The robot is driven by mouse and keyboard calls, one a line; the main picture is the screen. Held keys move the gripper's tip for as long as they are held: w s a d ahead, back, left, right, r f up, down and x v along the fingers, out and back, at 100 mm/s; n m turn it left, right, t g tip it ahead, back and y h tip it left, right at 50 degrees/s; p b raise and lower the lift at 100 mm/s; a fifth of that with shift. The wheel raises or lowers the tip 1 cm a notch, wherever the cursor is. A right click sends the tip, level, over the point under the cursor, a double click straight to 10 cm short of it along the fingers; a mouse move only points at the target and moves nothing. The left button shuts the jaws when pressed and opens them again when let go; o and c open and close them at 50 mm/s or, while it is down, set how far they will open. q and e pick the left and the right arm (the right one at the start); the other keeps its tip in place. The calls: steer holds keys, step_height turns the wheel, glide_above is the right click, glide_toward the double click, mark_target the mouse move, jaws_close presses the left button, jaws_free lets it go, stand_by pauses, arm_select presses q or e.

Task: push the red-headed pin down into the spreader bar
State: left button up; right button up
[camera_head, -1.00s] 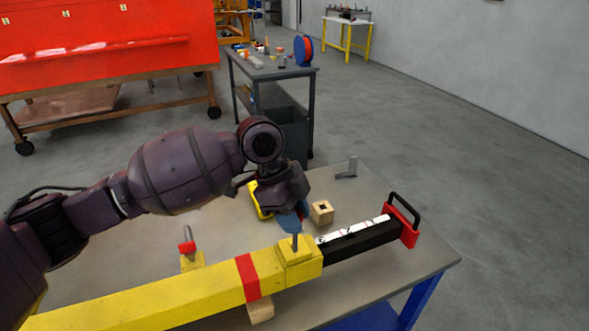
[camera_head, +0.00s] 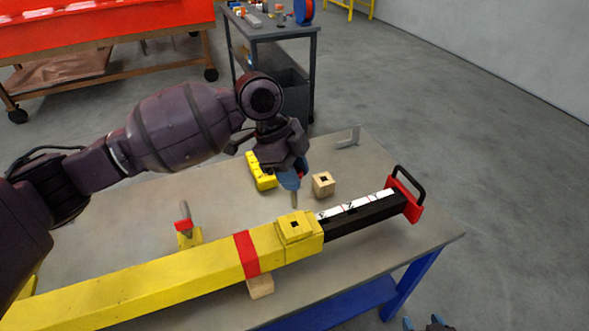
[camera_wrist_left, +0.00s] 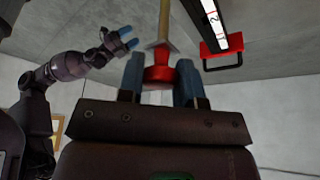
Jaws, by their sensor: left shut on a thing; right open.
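The red-headed pin (camera_wrist_left: 158,74) is between the blue fingertips of my left gripper (camera_wrist_left: 159,82) in the left wrist view, its shaft pointing away from the hand. In the head view my left gripper (camera_head: 289,180) points down, and the pin's grey shaft (camera_head: 294,199) shows below it.
A black inner bar (camera_head: 370,216) with a white scale ends in a red handled plate (camera_head: 410,207). A wooden block with a hole (camera_head: 323,184), a yellow block (camera_head: 261,171), a grey bracket (camera_head: 347,140) and a red-and-yellow piece (camera_head: 186,233) lie on the table (camera_head: 130,230).

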arm_select(q)
steer(key=shift+f+b, duration=0.4)
steer(key=shift+f, duration=2.35)
steer(key=shift+f+b, duration=1.35)
steer(key=shift+f, duration=2.25)
steer(key=o, duration=1)
step_height(320, 180, up, 10)
glide_above(300, 226)
steer(key=w+a, duration=0.2)
steer(key=a, duration=0.3)
steer(key=shift+a, duration=0.15)
